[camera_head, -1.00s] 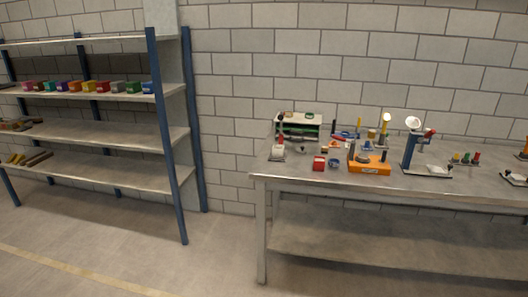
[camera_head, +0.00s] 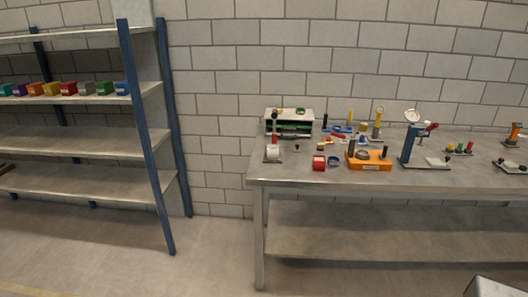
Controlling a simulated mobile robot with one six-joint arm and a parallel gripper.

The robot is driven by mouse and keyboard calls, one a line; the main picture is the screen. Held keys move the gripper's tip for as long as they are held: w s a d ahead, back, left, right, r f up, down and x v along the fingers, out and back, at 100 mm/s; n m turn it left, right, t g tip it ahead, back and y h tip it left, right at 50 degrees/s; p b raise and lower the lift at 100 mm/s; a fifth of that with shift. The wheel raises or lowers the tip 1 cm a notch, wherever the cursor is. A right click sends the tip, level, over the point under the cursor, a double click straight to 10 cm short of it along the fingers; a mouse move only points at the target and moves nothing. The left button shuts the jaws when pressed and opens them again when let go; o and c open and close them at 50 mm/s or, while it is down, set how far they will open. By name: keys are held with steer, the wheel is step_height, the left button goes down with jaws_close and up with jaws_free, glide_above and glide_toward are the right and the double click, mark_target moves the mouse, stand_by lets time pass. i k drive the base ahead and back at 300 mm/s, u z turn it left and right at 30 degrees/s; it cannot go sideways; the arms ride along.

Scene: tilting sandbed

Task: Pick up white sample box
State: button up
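I cannot make out a white sample box for certain. A row of small coloured boxes (camera_head: 52,89) stands on the upper middle shelf at the left, one of them a greyish box (camera_head: 87,87). On the workbench, a small white piece (camera_head: 272,153) sits on a stand with a red handle near the left end; it looks rounded rather than box-like. My gripper is not in view.
A metal workbench (camera_head: 330,180) with a lower shelf holds an orange unit (camera_head: 368,160), a red block (camera_head: 319,163) and several small tools. A blue-posted rack (camera_head: 146,135) stands left. Floor between them is clear. An unclear grey edge (camera_head: 495,287) shows at bottom right.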

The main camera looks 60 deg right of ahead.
mark_target(273, 152)
steer(key=z, duration=0.3)
steer(key=i, duration=1.15)
steer(key=z, duration=0.55)
